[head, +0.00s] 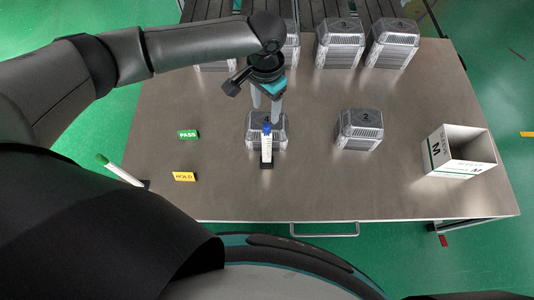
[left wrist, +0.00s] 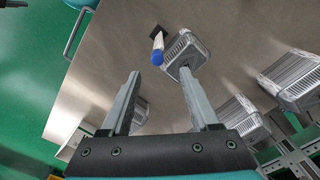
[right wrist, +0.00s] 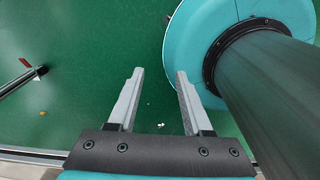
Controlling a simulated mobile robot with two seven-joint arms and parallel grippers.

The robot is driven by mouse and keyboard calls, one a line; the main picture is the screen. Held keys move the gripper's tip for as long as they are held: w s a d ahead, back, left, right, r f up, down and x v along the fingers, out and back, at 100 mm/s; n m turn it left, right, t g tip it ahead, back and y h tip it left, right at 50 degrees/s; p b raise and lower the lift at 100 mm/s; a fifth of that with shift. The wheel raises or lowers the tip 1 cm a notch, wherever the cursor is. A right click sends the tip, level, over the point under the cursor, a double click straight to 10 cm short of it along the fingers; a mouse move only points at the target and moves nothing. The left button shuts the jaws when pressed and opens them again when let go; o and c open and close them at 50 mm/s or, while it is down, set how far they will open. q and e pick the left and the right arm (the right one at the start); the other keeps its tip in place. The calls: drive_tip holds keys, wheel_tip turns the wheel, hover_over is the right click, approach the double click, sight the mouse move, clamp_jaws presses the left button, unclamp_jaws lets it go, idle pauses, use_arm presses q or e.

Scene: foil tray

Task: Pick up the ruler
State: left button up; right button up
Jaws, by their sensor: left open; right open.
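I see no ruler that I can make out in any view. My left gripper (head: 266,112) is open and empty, pointing down above the table, just behind a foil tray and a blue-capped white marker (head: 267,146). In the left wrist view the open left fingers (left wrist: 160,82) show bare table between them, with the marker (left wrist: 158,47) beyond. My right gripper (right wrist: 160,75) is open and empty over the green floor; it is outside the head view.
The table (head: 215,190) holds a foil tray (head: 252,129) by the marker, another tray (head: 360,130), several at the back, an open white box (head: 460,151), a green PASS sign (head: 188,134), a yellow HOLD sign (head: 184,177) and a green-capped marker (head: 119,170). The front middle is clear.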

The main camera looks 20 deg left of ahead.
sight(267, 125)
use_arm(q)
wheel_tip(267, 125, down, 3)
drive_tip(key=shift+r, duration=0.15)
drive_tip(key=shift+f+b, duration=0.35)
drive_tip(key=shift+f, duration=0.1)
drive_tip(key=f, duration=0.2)
drive_tip(key=f+b, duration=0.1)
drive_tip(key=f, duration=0.1)
drive_tip(key=shift+s+d+f, duration=0.15)
drive_tip(key=shift+s+f, duration=0.05)
drive_tip(key=shift+f, duration=0.15)
clamp_jaws()
use_arm(e)
drive_tip(key=shift+w+f, duration=0.35)
drive_tip(key=shift+f, duration=0.25)
drive_tip(key=shift+w+f, duration=0.35)
drive_tip(key=shift+f, duration=0.2)
